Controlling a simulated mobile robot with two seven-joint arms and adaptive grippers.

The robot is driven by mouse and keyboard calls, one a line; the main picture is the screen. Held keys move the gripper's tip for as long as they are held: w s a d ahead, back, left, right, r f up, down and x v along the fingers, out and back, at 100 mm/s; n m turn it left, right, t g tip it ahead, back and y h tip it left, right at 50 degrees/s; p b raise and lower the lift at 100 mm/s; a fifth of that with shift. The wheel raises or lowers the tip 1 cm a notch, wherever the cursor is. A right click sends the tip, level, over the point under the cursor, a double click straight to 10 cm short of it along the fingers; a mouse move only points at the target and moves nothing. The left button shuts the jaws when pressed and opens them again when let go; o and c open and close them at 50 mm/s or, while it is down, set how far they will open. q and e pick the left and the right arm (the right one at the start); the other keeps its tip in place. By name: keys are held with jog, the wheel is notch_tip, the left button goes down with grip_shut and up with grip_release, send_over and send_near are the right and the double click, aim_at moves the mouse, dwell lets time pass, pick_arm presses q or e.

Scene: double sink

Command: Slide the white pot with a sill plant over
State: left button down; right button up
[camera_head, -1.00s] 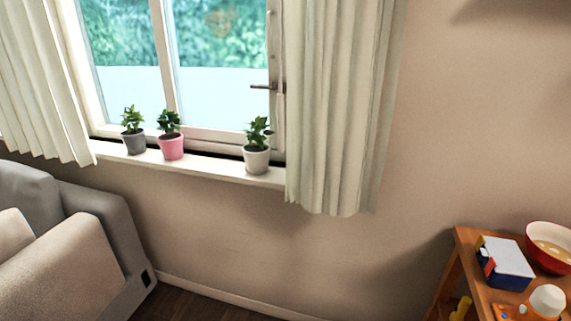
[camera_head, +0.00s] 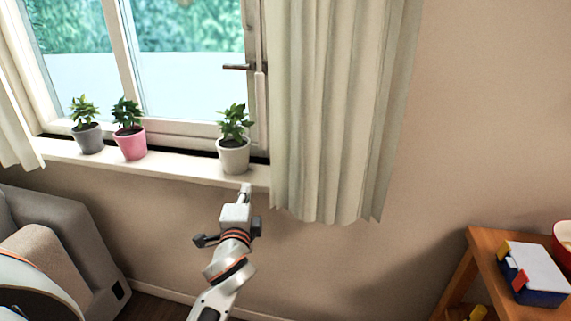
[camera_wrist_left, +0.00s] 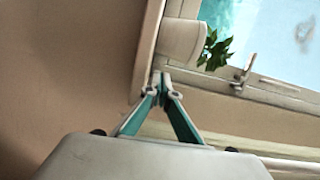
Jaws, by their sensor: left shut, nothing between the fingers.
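The white pot (camera_head: 233,156) with a green plant (camera_head: 235,122) stands upright on the window sill (camera_head: 190,170), near its right end by the curtain. My left gripper (camera_head: 245,188) is shut and empty, its tip near the sill's front edge, just below and slightly right of the pot. In the left wrist view the picture is turned; the white pot (camera_wrist_left: 183,42) lies ahead of the closed fingertips (camera_wrist_left: 161,76), close to them. I cannot tell whether they touch the sill. My right gripper is not in view.
A pink pot (camera_head: 130,145) and a grey pot (camera_head: 89,138) stand on the sill to the left, with clear sill between the pink and white pots. A curtain (camera_head: 335,110) hangs on the right. A grey sofa (camera_head: 70,225) is at lower left, an orange table (camera_head: 482,245) at right.

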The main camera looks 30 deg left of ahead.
aim_at(252, 176)
pick_arm(q)
jog(key=x, duration=0.3)
jog(key=r+x, duration=0.1)
jog(key=x, duration=0.6)
jog(key=shift+w+r, duration=0.2)
jog(key=shift+w, duration=0.25)
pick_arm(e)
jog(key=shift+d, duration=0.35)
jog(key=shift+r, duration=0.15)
